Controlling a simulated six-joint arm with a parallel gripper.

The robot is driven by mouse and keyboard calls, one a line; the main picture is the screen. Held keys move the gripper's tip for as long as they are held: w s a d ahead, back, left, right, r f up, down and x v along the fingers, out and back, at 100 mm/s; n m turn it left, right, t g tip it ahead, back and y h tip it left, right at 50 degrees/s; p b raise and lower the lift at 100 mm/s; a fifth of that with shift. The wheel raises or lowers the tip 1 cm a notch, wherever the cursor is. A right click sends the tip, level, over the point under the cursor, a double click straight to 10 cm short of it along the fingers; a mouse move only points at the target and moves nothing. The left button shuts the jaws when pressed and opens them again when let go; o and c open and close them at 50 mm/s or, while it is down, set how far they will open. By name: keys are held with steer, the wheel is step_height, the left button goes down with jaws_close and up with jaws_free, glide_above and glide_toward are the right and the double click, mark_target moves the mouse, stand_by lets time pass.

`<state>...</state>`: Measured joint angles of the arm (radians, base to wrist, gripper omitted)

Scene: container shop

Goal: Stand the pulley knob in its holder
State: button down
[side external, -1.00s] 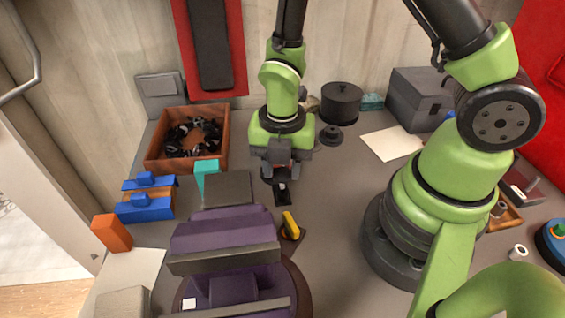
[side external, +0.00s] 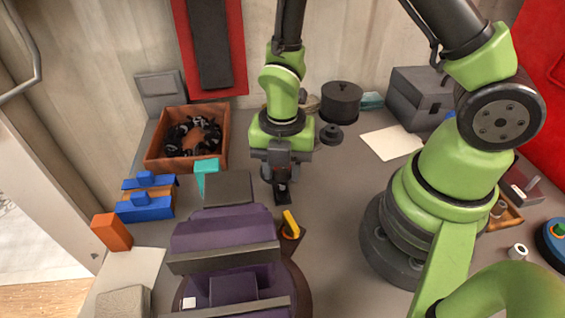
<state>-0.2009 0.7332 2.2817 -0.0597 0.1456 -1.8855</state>
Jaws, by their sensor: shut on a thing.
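My gripper (side external: 281,183) is in the middle of the table, pointing down and shut on a small dark piece that I take to be the pulley knob. The piece is mostly hidden by the fingers and too small to make out. A small black block (side external: 284,200), which seems to be the holder, lies on the table right below the fingertips. The gripper covers the block's far part. I cannot tell whether the knob touches the block or stands in it.
A purple and grey fixture (side external: 220,226) with a yellow lever (side external: 290,222) stands close in front. A brown bin (side external: 154,153) of dark parts and blue blocks (side external: 144,208) are at left. A black pot (side external: 340,101) and dark lidded knob (side external: 331,133) stand behind.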

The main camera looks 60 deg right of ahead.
steer(key=shift+f, duration=0.6)
steer(key=c, duration=0.6)
jaws_free()
steer(key=shift+c, duration=0.2)
steer(key=shift+r, duration=3.55)
